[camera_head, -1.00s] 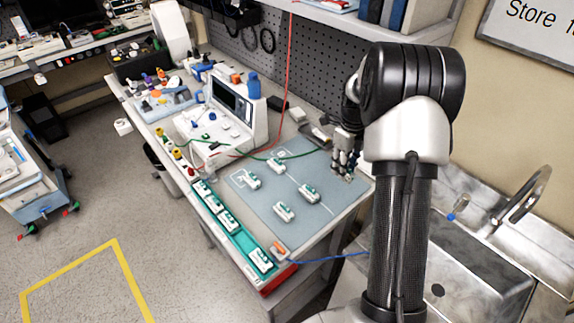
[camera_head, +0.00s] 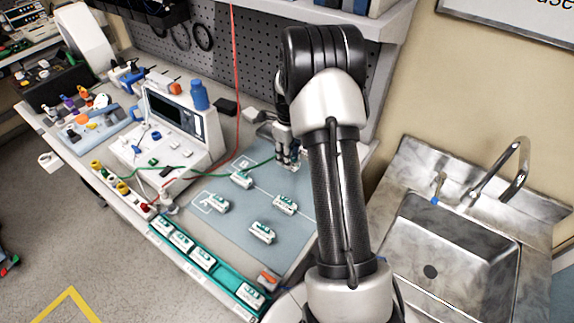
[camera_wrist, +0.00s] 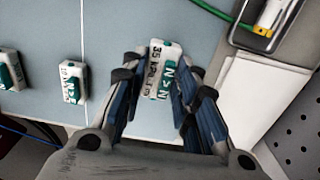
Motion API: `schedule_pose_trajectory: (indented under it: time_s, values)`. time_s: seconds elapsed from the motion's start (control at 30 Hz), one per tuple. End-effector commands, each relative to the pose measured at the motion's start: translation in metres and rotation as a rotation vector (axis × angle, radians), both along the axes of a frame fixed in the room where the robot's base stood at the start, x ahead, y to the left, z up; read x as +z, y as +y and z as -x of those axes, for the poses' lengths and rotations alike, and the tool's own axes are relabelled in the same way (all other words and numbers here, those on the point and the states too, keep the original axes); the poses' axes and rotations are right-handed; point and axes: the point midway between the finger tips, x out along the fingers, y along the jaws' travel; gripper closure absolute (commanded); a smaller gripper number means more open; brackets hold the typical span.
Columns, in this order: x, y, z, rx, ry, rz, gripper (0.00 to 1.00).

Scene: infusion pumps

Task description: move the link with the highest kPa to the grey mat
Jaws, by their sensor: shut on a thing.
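My gripper (camera_head: 289,164) is over the far right part of the grey mat (camera_head: 228,228). In the wrist view its fingers are closed on both sides of a white link (camera_wrist: 155,60) with a green part. Its label seems to read 35 kPa. I cannot tell whether this link touches the mat. Several other white-and-green links lie on the mat, such as one near the square marked B (camera_head: 240,179), one near A (camera_head: 217,203), one at right (camera_head: 285,204) and one in front (camera_head: 262,232). Their readings are too small to tell.
A teal tray (camera_head: 222,276) with several links runs along the bench's front edge. A pump device with a screen (camera_head: 175,118) stands left of the mat. A red cable (camera_head: 237,80) hangs down behind, and a green cable crosses the mat's back. A sink (camera_head: 450,262) is at right.

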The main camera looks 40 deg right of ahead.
Motion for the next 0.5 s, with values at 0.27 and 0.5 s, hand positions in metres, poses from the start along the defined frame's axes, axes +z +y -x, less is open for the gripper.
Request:
schedule_pose_trajectory:
  time_s: [0.27, 0.5]
  values:
    - [-0.035, 0.0, 0.0, 0.0, 0.0, 0.0, 0.96]
    - [-0.035, 0.0, 0.0, 0.0, 0.0, 0.0, 0.96]
